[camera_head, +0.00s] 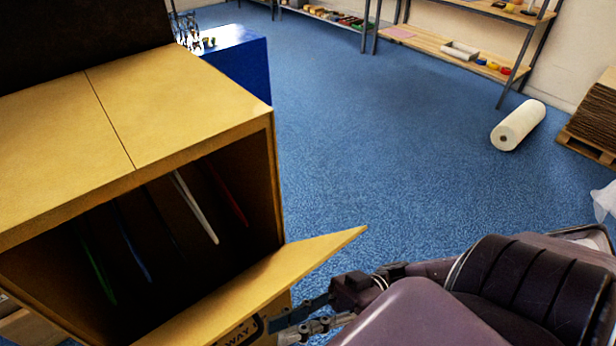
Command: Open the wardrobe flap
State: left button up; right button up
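The wardrobe carton (150,100) stands at the left of the head view, a tan box with a dark open front. Several coloured strips, one white and one red, hang inside it. Its flap (265,282) is swung outward from the lower edge of the opening and sticks out to the right, its tip free in the air. My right gripper (285,326) is at the bottom, just below the flap and close to the carton's printed front. Whether it touches the carton or how wide its fingers are apart is not clear. My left gripper is out of view.
A blue box (240,65) with metal items stands behind the carton. A white roll (518,125) lies on the blue floor at the right, near stacked flat cardboard (597,115) on a pallet. Shelves (450,45) line the back wall. The middle floor is clear.

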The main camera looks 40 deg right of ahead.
jog(key=shift+v, duration=1.9)
